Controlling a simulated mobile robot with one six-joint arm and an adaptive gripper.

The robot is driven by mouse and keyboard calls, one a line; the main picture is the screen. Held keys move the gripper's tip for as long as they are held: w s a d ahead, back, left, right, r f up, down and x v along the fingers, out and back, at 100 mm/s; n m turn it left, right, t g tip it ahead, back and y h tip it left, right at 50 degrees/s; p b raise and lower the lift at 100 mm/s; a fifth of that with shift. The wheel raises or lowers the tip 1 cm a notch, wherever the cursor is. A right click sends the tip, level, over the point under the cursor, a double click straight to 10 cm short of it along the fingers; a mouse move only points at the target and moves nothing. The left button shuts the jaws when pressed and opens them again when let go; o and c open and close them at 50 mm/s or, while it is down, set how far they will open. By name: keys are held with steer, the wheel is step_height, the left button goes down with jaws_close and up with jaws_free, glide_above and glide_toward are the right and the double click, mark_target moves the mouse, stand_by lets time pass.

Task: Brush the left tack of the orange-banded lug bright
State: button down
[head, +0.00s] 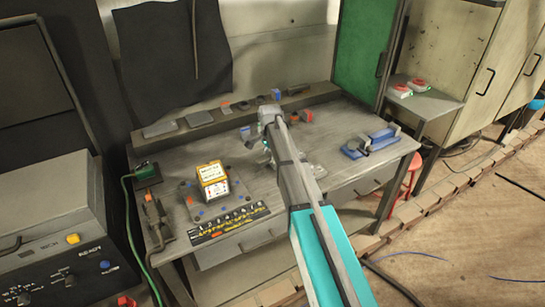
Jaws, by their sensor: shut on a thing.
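My arm reaches from the bottom middle to the workbench (325,171). My gripper (267,145) is at its far end, low over the back half of the bench, and mostly hidden by the arm. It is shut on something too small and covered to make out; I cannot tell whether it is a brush. A small dark piece with orange (307,116) stands just right of the arm's end, apart from my gripper as far as I can see; it may be the orange-banded lug. Its tacks are too small to see. A blue-marked piece (245,132) is left of my gripper.
An orange and white box (212,178) stands on a plate at the left of the bench. A blue clamp-like tool (370,143) lies right. Small items line the back ledge. A welding machine (50,230) stands left, a red stool (408,180) right. The bench's right front is clear.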

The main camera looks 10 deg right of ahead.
steer(key=shift+s, duration=0.2)
steer(key=shift+s+d, duration=0.2)
steer(key=shift+s, duration=0.35)
steer(key=shift+s+d, duration=0.15)
steer(key=shift+s, duration=0.35)
steer(key=shift+w+a, duration=0.2)
steer(key=shift+w, duration=0.5)
steer(key=shift+r, duration=0.15)
steer(key=shift+s+a+r+p, duration=0.1)
steer(key=shift+a+r+p, duration=0.2)
steer(key=shift+r+p, duration=0.7)
steer(key=shift+s+a+r+p, duration=0.15)
steer(key=shift+a+r+p, duration=0.2)
steer(key=shift+r+p, duration=0.65)
steer(key=shift+s+a+r+p, duration=0.1)
steer(key=shift+a+r+p, duration=0.2)
steer(key=shift+r+p, duration=0.65)
steer(key=shift+s+f, duration=0.1)
steer(key=shift+s, duration=0.1)
